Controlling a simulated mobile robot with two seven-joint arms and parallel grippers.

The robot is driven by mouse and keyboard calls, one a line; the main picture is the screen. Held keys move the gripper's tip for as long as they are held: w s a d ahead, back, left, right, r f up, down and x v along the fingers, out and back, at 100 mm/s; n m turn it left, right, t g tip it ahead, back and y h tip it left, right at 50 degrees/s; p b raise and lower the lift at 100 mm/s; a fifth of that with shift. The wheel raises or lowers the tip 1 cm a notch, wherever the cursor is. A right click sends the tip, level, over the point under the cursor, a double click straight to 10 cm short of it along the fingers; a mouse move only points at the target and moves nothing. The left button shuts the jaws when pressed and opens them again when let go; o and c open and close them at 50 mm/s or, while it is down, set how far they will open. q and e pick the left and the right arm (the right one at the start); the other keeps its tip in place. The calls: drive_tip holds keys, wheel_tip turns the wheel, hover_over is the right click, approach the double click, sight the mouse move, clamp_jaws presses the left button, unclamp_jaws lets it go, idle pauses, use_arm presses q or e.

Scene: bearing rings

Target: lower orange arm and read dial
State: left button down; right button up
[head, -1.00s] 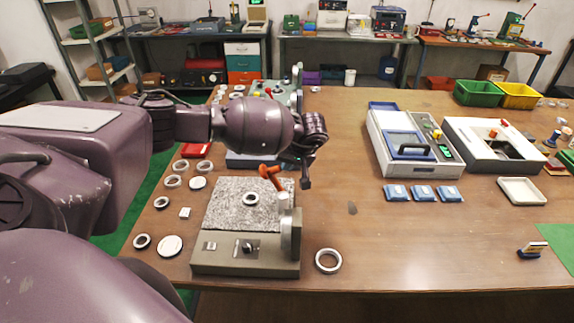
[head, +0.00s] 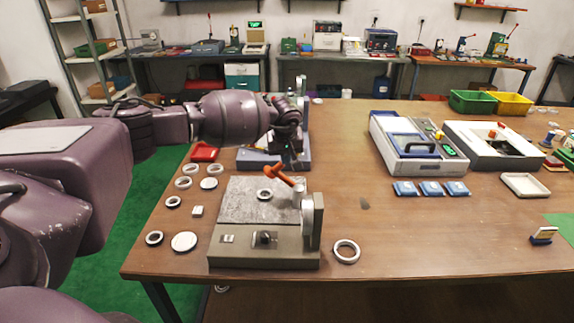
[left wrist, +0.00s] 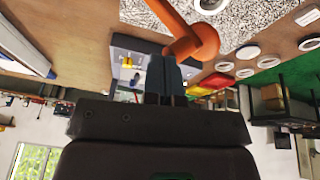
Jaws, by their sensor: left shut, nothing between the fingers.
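A grey measuring fixture (head: 240,252) stands near the table's front edge, with a speckled stone plate (head: 240,205) on top. A bearing ring (head: 264,195) lies flat on the plate; part of it also shows in the left wrist view (left wrist: 210,4). The orange arm (head: 284,176) is raised and tilted above the plate, near the upright post (head: 313,215) on the fixture's right. No dial reading is legible. My left gripper (head: 300,164) is shut and empty, just behind the orange arm. In the left wrist view its fingers (left wrist: 165,72) are close to the orange arm (left wrist: 183,33); contact is unclear. My right gripper is out of view.
Loose rings lie left of the fixture, and one ring (head: 346,251) lies to its right. A red tray (head: 204,151) is behind. The table's front middle is mostly clear.

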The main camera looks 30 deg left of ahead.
sight(264, 170)
use_arm(q)
drive_tip(key=s+a+f+t+h+b, duration=0.2)
drive_tip(key=a+h, duration=0.1)
drive_tip(key=shift+a+f+n, duration=0.3)
drive_tip(key=shift+f+n, duration=0.05)
drive_tip(key=shift+n, duration=0.05)
drive_tip(key=f+h+b, duration=0.1)
drive_tip(key=s+a+f+t+b, duration=0.1)
drive_tip(key=shift+a+h+b, duration=0.3)
drive_tip(key=shift+h+b, duration=0.05)
drive_tip(key=shift+h, duration=0.05)
drive_tip(key=shift+s+a+f+n+t+h+b, duration=0.15)
drive_tip(key=shift+f+n+t+h+b, duration=0.15)
drive_tip(key=shift+s+a+f+h+b, duration=0.1)
drive_tip(key=shift+a+f+h+b, duration=0.2)
drive_tip(key=shift+b, duration=0.1)
drive_tip(key=shift+s+a+f+b, duration=0.15)
drive_tip(key=shift+f+b, duration=0.05)
drive_tip(key=shift+b, duration=0.15)
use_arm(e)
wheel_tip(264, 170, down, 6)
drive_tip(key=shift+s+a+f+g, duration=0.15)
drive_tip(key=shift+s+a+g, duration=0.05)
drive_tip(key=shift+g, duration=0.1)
use_arm(q)
drive_tip(key=shift+s+f, duration=0.15)
